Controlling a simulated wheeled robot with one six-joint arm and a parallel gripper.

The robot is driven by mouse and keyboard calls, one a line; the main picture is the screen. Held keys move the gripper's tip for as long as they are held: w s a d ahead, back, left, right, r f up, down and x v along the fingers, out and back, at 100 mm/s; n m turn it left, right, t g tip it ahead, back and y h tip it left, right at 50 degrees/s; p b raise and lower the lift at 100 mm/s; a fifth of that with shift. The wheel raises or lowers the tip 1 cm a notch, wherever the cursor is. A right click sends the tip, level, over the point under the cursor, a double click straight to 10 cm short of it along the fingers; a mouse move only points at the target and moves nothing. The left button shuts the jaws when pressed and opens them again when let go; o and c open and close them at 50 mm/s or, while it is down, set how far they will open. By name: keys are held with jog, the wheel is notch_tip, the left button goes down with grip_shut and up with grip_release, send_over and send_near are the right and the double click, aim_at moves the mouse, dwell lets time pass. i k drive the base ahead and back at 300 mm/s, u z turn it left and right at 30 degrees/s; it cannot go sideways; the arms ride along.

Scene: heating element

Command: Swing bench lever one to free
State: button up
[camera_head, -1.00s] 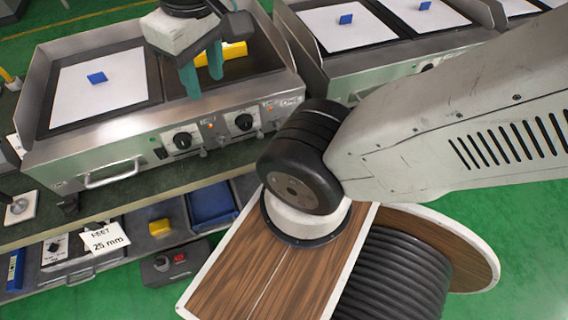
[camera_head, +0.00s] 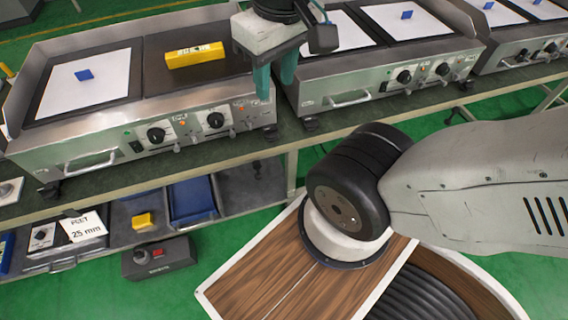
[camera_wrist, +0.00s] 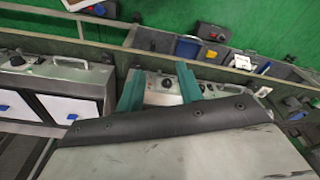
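My gripper (camera_head: 275,78) hangs over the right end of the left griddle (camera_head: 95,150) in the head view, above its front edge. Its two teal fingers are apart, with nothing seen between them. The wrist view also shows my gripper (camera_wrist: 158,85) open, with a knob panel (camera_wrist: 160,82) visible below and between the fingers. The left griddle's front has black knobs (camera_head: 156,135) and small metal stubs. I cannot tell which part is bench lever one, or its position. The right finger overlaps the griddle's right edge in the picture.
A yellow block (camera_head: 195,56) lies on the left griddle's dark plate. A second griddle (camera_head: 400,85) stands to the right on the same bench. Below are a shelf with a blue tray (camera_head: 192,200) and a box with a red button (camera_head: 158,259). Green floor is open beyond.

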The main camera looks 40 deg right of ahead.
aim_at(258, 172)
jog(key=z, duration=1.8)
jog(key=k, duration=0.95)
jog(key=u, duration=1.5)
jog(key=i, duration=0.5)
